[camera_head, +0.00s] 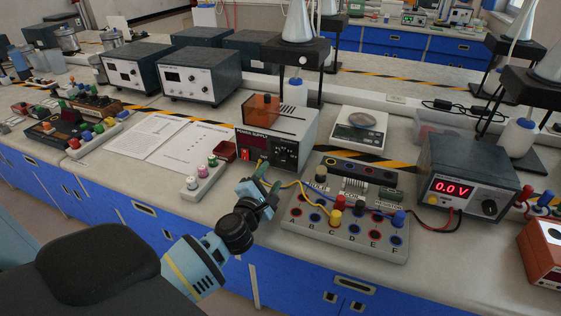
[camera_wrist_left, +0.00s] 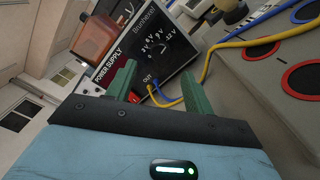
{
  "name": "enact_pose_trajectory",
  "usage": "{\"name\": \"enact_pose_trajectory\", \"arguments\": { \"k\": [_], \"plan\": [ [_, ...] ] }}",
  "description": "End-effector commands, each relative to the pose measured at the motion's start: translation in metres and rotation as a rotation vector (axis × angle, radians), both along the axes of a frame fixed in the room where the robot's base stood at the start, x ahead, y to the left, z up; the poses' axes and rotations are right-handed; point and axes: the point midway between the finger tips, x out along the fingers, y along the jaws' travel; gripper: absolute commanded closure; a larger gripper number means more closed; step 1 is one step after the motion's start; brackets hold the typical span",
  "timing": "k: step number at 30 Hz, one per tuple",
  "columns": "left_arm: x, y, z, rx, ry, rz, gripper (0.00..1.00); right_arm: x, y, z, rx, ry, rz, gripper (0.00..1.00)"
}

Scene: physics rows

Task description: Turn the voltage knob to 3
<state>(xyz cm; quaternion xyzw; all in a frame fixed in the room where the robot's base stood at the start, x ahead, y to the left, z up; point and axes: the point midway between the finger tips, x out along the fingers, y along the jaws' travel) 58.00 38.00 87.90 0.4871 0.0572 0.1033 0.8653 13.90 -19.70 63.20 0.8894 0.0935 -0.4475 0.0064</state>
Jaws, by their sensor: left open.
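The power supply (camera_head: 268,147) is a grey box with a dark front panel and an orange part on top. It also shows in the left wrist view (camera_wrist_left: 185,62), where its dial carries voltage marks including 6 V, 9 V and 12 V. The black knob is hard to tell from the dark panel, and I cannot read its setting. My left gripper (camera_head: 262,190) is in front of the panel, apart from it. In the left wrist view its two green fingers (camera_wrist_left: 158,85) are open and empty, below the dial near the red switch (camera_wrist_left: 134,97). My right gripper is not in view.
Yellow and blue wires run from the panel's OUT sockets to a terminal board (camera_head: 350,248) on the right. A meter box (camera_head: 465,170) reads 0.0 V. A small strip with knobs (camera_head: 204,178) and papers (camera_head: 170,140) lie left. A scale (camera_head: 360,130) stands behind.

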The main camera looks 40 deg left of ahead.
Motion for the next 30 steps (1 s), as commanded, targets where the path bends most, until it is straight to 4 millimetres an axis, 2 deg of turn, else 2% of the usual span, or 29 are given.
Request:
{"name": "enact_pose_trajectory", "arguments": {
  "k": [15, 21, 29, 30],
  "plan": [
    [0.062, 0.015, -0.002, 0.001, 0.001, -0.001, 0.48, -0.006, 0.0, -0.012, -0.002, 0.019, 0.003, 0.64],
    [0.071, 0.017, -0.001, 0.001, 0.001, -0.001, 0.48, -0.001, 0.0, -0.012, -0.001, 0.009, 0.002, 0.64],
    [0.072, 0.017, 0.0, 0.001, 0.001, -0.001, 0.48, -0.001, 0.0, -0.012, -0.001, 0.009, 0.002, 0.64],
    [0.072, 0.017, 0.0, 0.001, 0.001, -0.001, 0.52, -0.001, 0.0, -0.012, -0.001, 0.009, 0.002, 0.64]
  ]
}}
